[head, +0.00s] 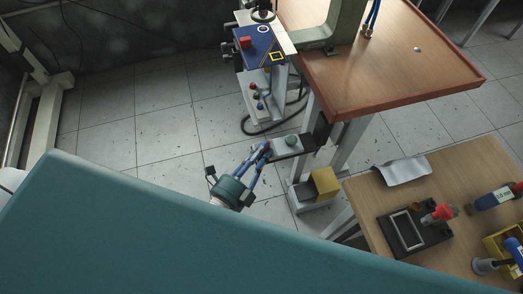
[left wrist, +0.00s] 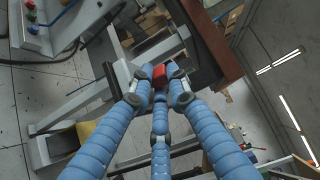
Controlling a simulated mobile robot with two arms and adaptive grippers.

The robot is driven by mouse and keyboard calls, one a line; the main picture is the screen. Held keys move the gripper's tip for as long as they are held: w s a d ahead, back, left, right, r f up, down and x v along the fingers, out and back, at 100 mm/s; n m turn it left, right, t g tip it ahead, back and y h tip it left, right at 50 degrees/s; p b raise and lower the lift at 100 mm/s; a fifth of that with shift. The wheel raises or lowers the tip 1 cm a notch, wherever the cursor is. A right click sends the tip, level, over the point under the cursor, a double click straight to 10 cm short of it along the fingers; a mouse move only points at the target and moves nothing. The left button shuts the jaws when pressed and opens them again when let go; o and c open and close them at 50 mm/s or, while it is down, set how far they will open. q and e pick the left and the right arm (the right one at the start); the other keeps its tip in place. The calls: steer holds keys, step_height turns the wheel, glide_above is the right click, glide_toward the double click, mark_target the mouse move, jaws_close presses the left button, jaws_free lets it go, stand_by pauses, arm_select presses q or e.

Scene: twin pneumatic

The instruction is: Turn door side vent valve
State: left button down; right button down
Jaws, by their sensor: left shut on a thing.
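My left gripper (head: 266,149) has blue segmented fingers and reaches to the left end of a small bracket (head: 287,146) at the brown table's near corner. In the left wrist view the fingertips (left wrist: 153,76) are closed around a small red block-like part (left wrist: 146,76). Its base and mounting are hidden by the fingers, so I cannot tell its turned position. A green domed button (head: 291,140) sits on the bracket, right of the fingertips. I cannot tell by sight which part is the door side vent valve. My right gripper is in neither view.
A blue panel (head: 262,45) with a red block stands behind, above several coloured knobs (head: 255,90). The brown table (head: 385,75) is at the back right. A yellow box (head: 325,182) is below the bracket. A wooden bench (head: 372,205) holds tools at the right.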

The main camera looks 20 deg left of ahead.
arm_select(q)
steer(key=shift+f, duration=0.1)
steer(key=m+h, duration=0.1)
steer(key=m+g+h, duration=0.1)
steer(key=shift+a+h, duration=0.25)
steer(key=shift+h, duration=0.15)
steer(key=h, duration=0.1)
steer(key=m+g+h, duration=0.1)
steer(key=m+h+b, duration=0.1)
steer(key=shift+w+a+f+g, duration=0.15)
steer(key=shift+a+f+g, duration=0.1)
steer(key=shift+g, duration=0.15)
steer(key=m+g+h+b, duration=0.2)
steer(key=m+g+h, duration=0.1)
steer(key=shift+w+a+b, duration=0.2)
steer(key=shift+b, duration=0.15)
steer(key=shift+r+m+g+h+b, duration=0.1)
steer(key=shift+m+g+h+b, duration=0.5)
steer(key=shift+g+h+b, duration=0.3)
steer(key=c, duration=1.9)
jaws_free()
steer(key=shift+a, duration=0.1)
